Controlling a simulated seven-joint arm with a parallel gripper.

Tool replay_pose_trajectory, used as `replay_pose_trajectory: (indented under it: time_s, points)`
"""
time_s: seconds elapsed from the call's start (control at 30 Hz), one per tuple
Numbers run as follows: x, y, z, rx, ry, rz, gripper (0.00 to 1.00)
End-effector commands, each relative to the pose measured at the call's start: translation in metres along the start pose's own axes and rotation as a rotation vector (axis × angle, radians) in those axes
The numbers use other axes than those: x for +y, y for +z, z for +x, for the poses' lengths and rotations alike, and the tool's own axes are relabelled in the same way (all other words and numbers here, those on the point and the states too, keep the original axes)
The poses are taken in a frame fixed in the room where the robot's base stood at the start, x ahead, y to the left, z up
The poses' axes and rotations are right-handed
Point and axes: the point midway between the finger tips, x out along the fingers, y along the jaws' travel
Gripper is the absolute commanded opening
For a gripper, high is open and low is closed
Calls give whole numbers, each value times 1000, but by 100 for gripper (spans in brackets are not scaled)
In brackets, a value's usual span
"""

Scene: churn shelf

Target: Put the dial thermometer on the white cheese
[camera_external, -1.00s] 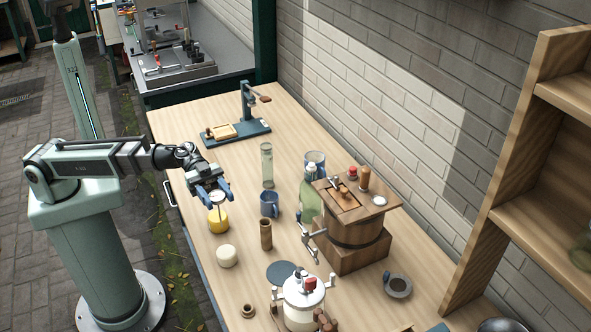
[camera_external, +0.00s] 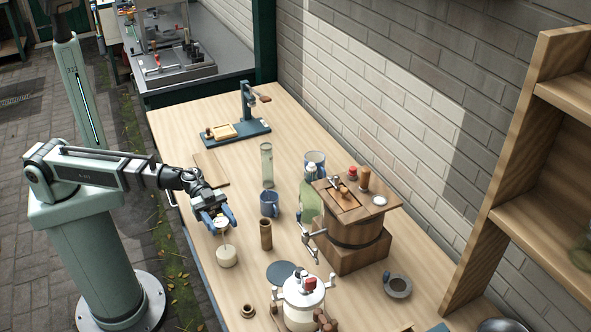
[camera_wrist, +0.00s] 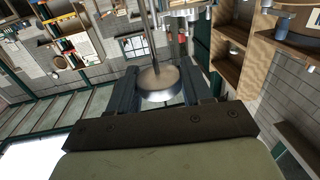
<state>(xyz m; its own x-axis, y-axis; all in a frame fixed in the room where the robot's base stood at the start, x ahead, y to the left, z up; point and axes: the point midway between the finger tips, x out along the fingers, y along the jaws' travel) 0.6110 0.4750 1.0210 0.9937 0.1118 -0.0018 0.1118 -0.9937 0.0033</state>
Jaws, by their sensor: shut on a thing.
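The dial thermometer (camera_external: 222,223) is in my gripper (camera_external: 221,221) in the external view, with its round face up and its thin stem pointing down. The white cheese (camera_external: 227,257), a small pale cylinder, stands on the table just below. The stem tip shows at or just above its top; I cannot tell whether they touch. In the wrist view my gripper (camera_wrist: 157,88) is shut on the metal dial head (camera_wrist: 158,84), and the stem runs away from the camera.
A brown wooden cylinder (camera_external: 266,233) and a blue mug (camera_external: 269,204) stand right of my gripper. A dark disc (camera_external: 281,273) lies nearby, with a white lidded vessel (camera_external: 303,299) in front. A wooden churn (camera_external: 352,235) and green bottle (camera_external: 310,200) stand farther right.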

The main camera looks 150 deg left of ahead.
Motion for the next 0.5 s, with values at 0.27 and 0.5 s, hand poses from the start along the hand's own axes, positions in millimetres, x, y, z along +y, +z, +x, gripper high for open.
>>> replay_pose_trajectory:
  time_s: [0.27,0.5]
  points:
    - [0,2,0,1,0,0,20]
    - [0,5,0,1,0,-1,52]
